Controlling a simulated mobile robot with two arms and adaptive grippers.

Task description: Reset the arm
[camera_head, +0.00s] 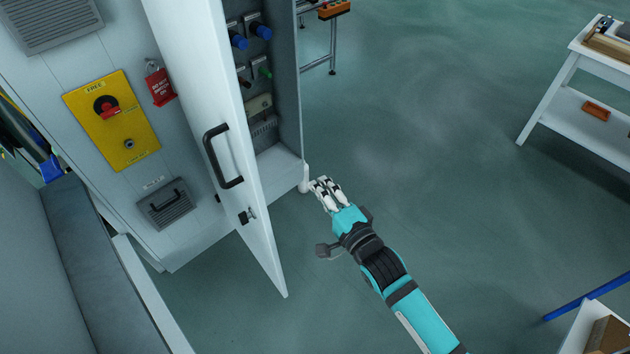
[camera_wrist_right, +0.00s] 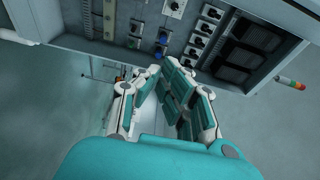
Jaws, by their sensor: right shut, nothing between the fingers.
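My right arm reaches in from the lower right of the head view. Its teal and white gripper (camera_head: 323,186) is shut and empty, beside the lower front corner of the open cabinet. In the right wrist view the gripper's fingers (camera_wrist_right: 157,72) point toward a panel (camera_wrist_right: 150,22) of knobs and switches. The white cabinet door (camera_head: 225,130) stands open to the left of the gripper, apart from it. My left gripper is not in view.
A yellow switch plate (camera_head: 128,130) with a red rotary switch and a red tag (camera_head: 160,87) are on the cabinet front. The door has a black handle (camera_head: 222,157). A white table (camera_head: 575,85) stands at the upper right. The floor (camera_head: 430,150) between is clear.

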